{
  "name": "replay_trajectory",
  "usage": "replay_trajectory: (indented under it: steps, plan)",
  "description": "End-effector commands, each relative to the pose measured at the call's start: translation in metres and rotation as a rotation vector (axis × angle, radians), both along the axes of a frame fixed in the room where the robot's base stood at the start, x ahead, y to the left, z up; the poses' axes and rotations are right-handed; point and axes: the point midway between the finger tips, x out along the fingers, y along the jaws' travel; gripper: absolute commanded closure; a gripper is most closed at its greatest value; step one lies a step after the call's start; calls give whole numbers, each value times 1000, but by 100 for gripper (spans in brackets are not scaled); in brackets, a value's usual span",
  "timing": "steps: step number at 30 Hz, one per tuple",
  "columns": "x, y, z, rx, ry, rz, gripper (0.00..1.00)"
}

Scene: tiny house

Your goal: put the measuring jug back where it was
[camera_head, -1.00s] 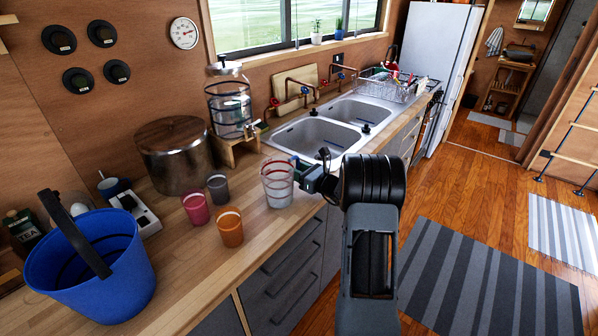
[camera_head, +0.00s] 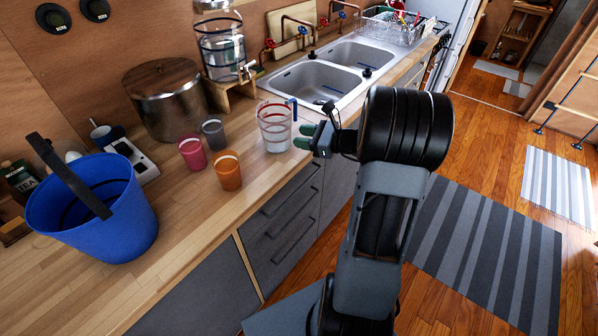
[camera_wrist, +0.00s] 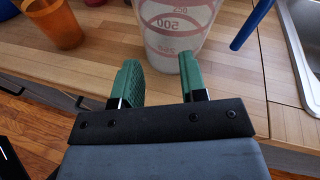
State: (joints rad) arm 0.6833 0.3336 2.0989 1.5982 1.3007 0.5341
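The measuring jug (camera_head: 275,128) is see-through with red markings and a blue handle. It stands upright on the wooden counter, left of the sink, and its lower part shows in the wrist view (camera_wrist: 178,22). The blue handle (camera_wrist: 252,25) is on the jug's right, outside my fingers. My gripper (camera_head: 305,136) is at counter height just right of the jug. In the wrist view my gripper (camera_wrist: 160,75) has its two green fingers apart with bare counter between them. The jug is just beyond the fingertips; I cannot tell whether the right finger touches it.
Orange (camera_head: 228,171), pink (camera_head: 192,152) and grey (camera_head: 213,134) cups stand left of the jug. A blue bucket (camera_head: 95,215), a wooden-lidded pot (camera_head: 168,105) and a glass dispenser (camera_head: 220,50) are on the counter. The double sink (camera_head: 310,82) lies behind. The floor to the right is open.

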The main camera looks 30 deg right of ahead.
Motion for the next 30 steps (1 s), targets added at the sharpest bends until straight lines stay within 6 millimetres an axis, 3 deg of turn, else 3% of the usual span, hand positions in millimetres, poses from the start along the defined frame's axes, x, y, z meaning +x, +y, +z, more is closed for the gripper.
replay_trajectory:
  steps: [1, 3, 6, 9, 13, 18, 24, 30]
  plan:
    - [-11, 37, 7, -126, -3, 130, 61]
    - [-36, 82, 6, -338, -12, 334, 61]
    - [-80, 127, 2, -667, -65, 633, 61]
    - [-122, 148, -3, -984, -154, 908, 61]
    - [-159, 151, -5, -1345, -294, 1203, 61]
    - [-181, 143, 0, -1684, -454, 1453, 61]
    - [-188, 136, 5, -1866, -545, 1579, 61]
    - [-188, 134, 6, -1889, -555, 1596, 61]
